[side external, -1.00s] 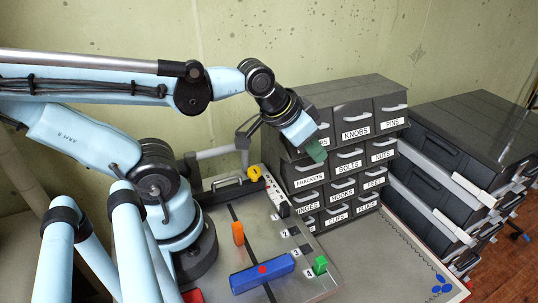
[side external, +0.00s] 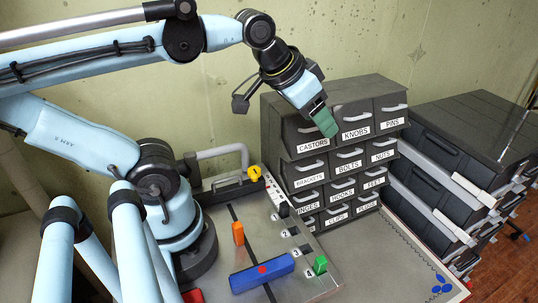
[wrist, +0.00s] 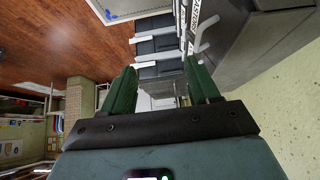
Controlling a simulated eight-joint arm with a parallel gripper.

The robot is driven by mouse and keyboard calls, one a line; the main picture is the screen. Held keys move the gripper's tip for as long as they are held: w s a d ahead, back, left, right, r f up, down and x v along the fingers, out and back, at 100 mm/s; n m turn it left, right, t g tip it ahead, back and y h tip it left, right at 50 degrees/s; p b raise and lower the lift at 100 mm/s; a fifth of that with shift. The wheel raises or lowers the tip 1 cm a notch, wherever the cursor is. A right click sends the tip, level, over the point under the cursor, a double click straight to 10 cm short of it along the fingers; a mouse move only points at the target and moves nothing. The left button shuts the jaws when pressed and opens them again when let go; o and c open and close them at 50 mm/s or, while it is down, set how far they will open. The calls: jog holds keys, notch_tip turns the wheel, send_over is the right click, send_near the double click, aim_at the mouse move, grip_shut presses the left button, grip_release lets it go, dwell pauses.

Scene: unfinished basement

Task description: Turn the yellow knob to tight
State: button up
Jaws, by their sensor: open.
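The yellow knob (side external: 255,172) sits at the back of the grey board (side external: 225,215), at the top end of a white strip with small marks. The marks are too small to read, so I cannot tell the knob's setting. My gripper (side external: 327,124) is up in front of the drawer cabinet, above and to the right of the knob and well apart from it. In the wrist view my gripper (wrist: 161,90) shows two green fingers spread with nothing between them. The knob does not show in the wrist view.
The dark drawer cabinet (side external: 350,150) with labelled drawers stands right behind the board. A blue block with a red button (side external: 262,270), an orange piece (side external: 238,233) and a green piece (side external: 320,265) are on the board. A tray with blue pieces (side external: 441,284) lies to the right.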

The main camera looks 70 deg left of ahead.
notch_tip(320, 180, up, 6)
jog(key=n+g, duration=0.3)
jog(key=n, duration=1.1)
send_over(253, 169)
jog(key=w, duration=0.3)
jog(key=f, duration=0.1)
jog(key=s+a+r+n+g+h, duration=0.1)
jog(key=s+a+n+h, duration=0.25)
jog(key=s+n, duration=0.65)
jog(key=shift+w+d+f+n, duration=0.5)
jog(key=shift+w+f, duration=0.6)
jog(key=shift+f, duration=2.55)
jog(key=shift+w+d+f+n, duration=0.5)
jog(key=shift+w+f, duration=0.6)
jog(key=shift+f, duration=2.6)
jog(key=shift+w+d+f+n, duration=0.5)
jog(key=shift+w+f, duration=0.6)
jog(key=shift+f, duration=2.55)
jog(key=shift+d, duration=0.1)
